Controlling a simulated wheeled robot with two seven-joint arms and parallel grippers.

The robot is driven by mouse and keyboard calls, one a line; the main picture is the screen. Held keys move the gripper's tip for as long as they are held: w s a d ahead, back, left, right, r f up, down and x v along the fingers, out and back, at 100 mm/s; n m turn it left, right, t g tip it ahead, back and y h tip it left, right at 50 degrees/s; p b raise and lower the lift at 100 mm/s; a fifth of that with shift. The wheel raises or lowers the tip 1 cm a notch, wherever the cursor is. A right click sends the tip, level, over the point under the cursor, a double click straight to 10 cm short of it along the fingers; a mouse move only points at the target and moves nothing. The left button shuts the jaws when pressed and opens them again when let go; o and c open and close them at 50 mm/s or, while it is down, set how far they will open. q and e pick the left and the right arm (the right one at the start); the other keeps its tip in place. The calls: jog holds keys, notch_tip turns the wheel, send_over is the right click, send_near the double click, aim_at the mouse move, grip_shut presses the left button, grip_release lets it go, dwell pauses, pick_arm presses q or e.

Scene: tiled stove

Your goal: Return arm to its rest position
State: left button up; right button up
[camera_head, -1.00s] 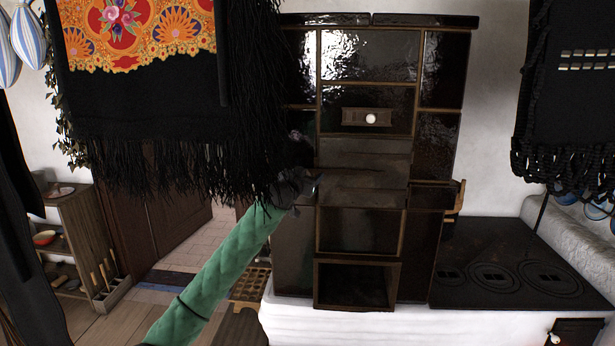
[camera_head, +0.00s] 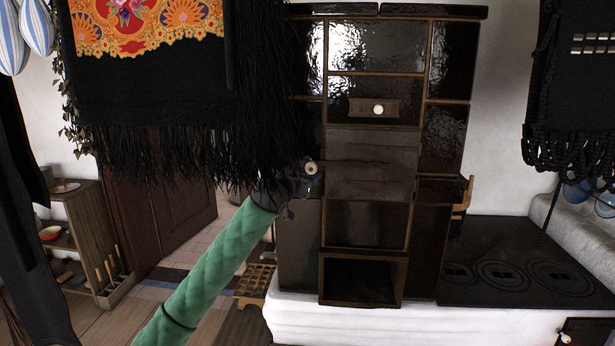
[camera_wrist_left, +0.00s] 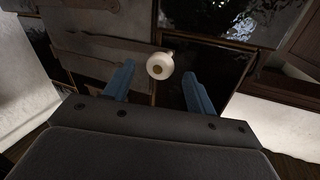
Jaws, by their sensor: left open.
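My left arm, in a green sleeve, comes in from the lower left in the head view. Its dark gripper (camera_head: 300,186) is in front of the left side of the dark tiled stove (camera_head: 375,45). A round pale knob (camera_head: 311,168) shows at the gripper. In the left wrist view the blue fingers (camera_wrist_left: 158,72) are spread, and the white knob (camera_wrist_left: 160,66) lies between their tips with gaps on both sides. What the knob is fixed to is not clear. Dark metal panels with long straps (camera_wrist_left: 98,42) are behind it. My right gripper is not in view.
A fringed black cloth (camera_head: 170,100) hangs at the upper left, close to the gripper. The stove has a small panel with a white knob (camera_head: 378,109) and an open niche (camera_head: 362,280). A black cooktop (camera_head: 510,265) is to the right; a wooden shelf (camera_head: 80,235) is at the left.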

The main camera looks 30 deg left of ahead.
pick_arm(q)
jog(key=shift+s, duration=0.1)
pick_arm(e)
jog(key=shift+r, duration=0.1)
pick_arm(q)
jog(key=shift+f, duration=0.1)
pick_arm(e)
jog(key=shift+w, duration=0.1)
